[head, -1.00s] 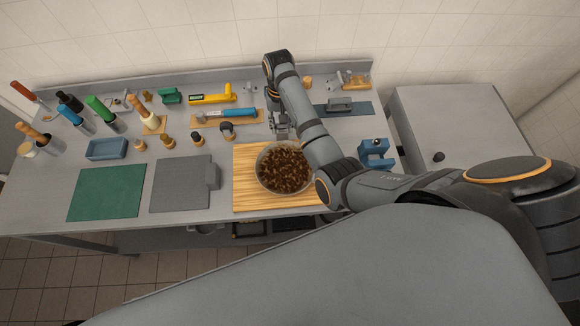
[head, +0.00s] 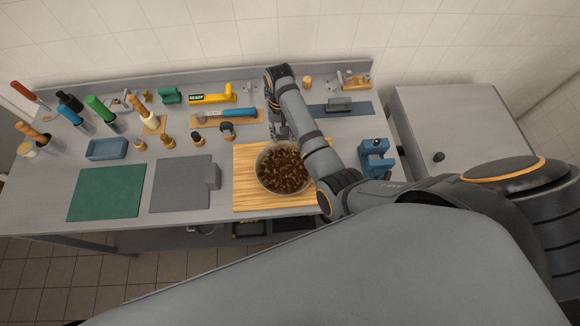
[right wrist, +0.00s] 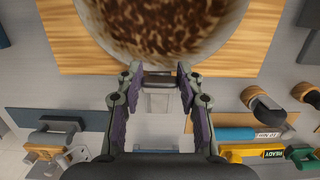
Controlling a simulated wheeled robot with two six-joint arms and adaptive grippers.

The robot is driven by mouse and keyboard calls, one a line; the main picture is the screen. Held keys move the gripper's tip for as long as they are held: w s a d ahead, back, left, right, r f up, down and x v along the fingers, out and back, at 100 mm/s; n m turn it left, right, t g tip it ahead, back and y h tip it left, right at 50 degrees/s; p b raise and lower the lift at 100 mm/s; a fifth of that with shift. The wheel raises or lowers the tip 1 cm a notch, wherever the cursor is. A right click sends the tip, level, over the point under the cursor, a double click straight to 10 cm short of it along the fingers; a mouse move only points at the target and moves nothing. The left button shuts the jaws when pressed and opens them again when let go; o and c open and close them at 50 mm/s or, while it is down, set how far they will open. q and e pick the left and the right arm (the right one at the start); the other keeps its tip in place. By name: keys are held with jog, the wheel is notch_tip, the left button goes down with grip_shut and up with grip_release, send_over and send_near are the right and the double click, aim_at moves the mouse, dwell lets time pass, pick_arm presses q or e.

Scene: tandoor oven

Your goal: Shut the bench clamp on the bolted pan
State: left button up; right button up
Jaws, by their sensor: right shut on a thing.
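The round metal pan (head: 257,174), full of brown pieces, sits on a wooden board (head: 244,202). It also shows at the top of the right wrist view (right wrist: 235,28). My right gripper (head: 279,131) is at the pan's far edge. In the right wrist view my right gripper (right wrist: 158,76) is shut on a short dark bar (right wrist: 160,80) beside the pan's rim, with a pale grey block (right wrist: 158,103) behind it. I cannot tell whether this bar belongs to the clamp or the pan. Any bolts are not visible. My left gripper is out of view.
A blue vise-like block (head: 374,155) stands right of the board. A green mat (head: 107,192) and grey plate (head: 180,184) lie left. A grey cabinet (head: 460,120) stands right.

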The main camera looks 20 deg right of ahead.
jog(key=shift+s+f, duration=0.1)
jog(key=shift+f, duration=0.05)
jog(key=shift+s+f, duration=0.2)
jog(key=shift+f, duration=0.4)
jog(key=o, duration=1)
jog(key=shift+w, duration=0.1)
jog(key=shift+r, duration=0.15)
jog(key=shift+w+r, duration=0.15)
jog(key=shift+r, duration=0.85)
jog(key=shift+w+r, duration=0.1)
jog(key=shift+r, duration=0.85)
jog(key=shift+w+d+r, duration=0.1)
jog(key=shift+w+r, duration=0.1)
jog(key=shift+r, duration=1.8)
